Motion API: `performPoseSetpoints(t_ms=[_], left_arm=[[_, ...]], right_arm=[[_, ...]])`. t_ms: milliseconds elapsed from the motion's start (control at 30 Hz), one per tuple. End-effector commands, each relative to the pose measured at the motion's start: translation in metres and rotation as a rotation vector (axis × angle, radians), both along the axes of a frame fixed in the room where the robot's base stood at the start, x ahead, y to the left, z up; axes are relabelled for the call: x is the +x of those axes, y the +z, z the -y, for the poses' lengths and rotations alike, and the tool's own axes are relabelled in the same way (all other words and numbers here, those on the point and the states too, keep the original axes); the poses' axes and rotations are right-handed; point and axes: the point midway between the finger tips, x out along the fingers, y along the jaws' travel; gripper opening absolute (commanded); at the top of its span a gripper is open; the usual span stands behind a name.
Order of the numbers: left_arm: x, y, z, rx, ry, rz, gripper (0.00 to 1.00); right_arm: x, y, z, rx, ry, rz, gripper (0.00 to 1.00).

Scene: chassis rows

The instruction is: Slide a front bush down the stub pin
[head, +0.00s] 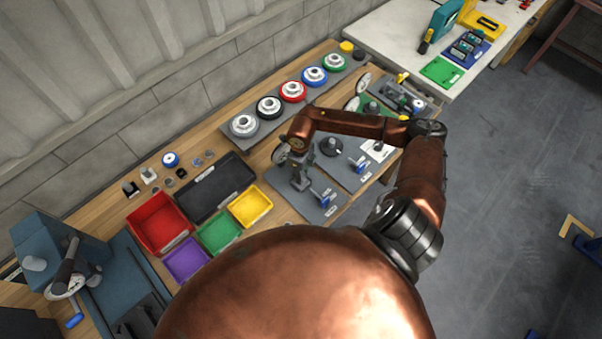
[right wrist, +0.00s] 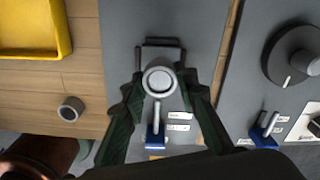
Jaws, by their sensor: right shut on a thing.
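My right gripper (head: 300,170) reaches down over a grey plate (head: 318,208) on the wooden bench. In the right wrist view its green fingers (right wrist: 160,84) are shut on a grey round bush (right wrist: 159,77), seen nearly end-on from above. A dark block shows just behind the bush. The stub pin is not clearly seen; I cannot tell whether the bush is around it. A metal lever with a blue handle (right wrist: 155,136) stands on the same plate. Another grey ring (right wrist: 70,108) lies on the wood at the left. My left gripper is not in view.
Red (head: 158,224), yellow (head: 250,206), green (head: 218,230) and purple (head: 185,260) bins stand to the left, by a black tray (head: 214,188). Several coloured wheels line a strip behind. A neighbouring plate carries a dark round knob (right wrist: 290,55) and another blue-handled lever (right wrist: 264,134).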

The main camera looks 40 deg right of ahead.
Motion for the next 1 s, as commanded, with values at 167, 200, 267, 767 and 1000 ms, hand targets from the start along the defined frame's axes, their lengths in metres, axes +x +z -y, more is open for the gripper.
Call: performPoseSetpoints(t_ms=[167, 200, 267, 767, 1000], left_arm=[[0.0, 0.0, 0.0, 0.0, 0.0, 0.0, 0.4], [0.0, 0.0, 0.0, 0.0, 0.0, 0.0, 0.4], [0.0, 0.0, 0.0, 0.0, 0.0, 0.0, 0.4], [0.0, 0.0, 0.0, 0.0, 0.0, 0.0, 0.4], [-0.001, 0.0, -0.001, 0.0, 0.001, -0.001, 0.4]], right_arm=[[0.0, 0.0, 0.0, 0.0, 0.0, 0.001, 0.01], [0.0, 0.0, 0.0, 0.0, 0.0, 0.001, 0.01], [0.0, 0.0, 0.0, 0.0, 0.0, 0.001, 0.29], [0.0, 0.0, 0.0, 0.0, 0.0, 0.0, 0.48], [0.002, 0.019, 0.001, -0.002, 0.0, 0.003, 0.48]])
